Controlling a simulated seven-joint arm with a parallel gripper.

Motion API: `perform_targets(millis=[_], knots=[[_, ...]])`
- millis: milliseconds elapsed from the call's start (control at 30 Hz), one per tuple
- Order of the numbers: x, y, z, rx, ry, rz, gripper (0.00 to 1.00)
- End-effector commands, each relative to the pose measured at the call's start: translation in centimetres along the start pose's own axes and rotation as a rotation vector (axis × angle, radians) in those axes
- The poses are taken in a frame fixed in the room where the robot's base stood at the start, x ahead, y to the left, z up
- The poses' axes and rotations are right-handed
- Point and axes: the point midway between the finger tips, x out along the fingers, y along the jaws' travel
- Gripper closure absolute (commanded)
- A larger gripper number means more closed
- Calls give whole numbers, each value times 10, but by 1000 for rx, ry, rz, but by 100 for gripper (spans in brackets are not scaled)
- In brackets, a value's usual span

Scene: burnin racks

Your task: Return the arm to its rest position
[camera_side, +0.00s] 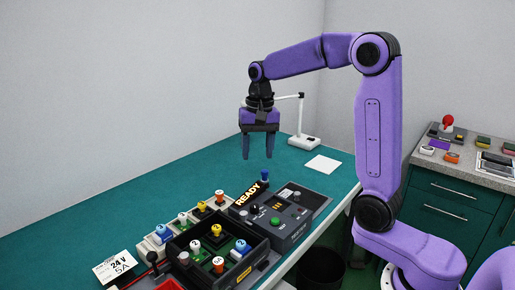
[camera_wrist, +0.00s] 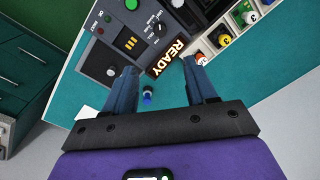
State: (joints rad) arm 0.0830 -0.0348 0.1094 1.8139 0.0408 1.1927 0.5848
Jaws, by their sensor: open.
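My gripper (camera_side: 259,152) hangs pointing down above the green bench (camera_side: 150,190), clear of everything on it. Its two fingers are apart with nothing between them. In the wrist view my gripper (camera_wrist: 163,75) is also open, and a small blue-topped piece (camera_wrist: 148,95) shows beyond the fingers. That blue-topped piece (camera_side: 265,175) stands below the gripper in the side view, by the lit READY sign (camera_side: 250,195). My arm is raised and bent at the elbow.
A dark control box (camera_side: 300,208) and a black tray (camera_side: 181,246) with several coloured pieces sit on the bench. A white lamp-like stand (camera_side: 304,141) and a white sheet (camera_side: 323,164) are behind. A grey counter (camera_side: 470,172) with more items is at right.

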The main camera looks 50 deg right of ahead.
Motion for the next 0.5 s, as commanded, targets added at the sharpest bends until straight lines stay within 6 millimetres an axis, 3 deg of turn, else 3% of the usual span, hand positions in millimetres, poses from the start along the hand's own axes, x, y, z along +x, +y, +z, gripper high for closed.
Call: perform_targets(millis=[367, 500], knots=[[-1, 0, 1, -7, -1, 0, 44], [1, -5, 12, -73, -1, 1, 44]])
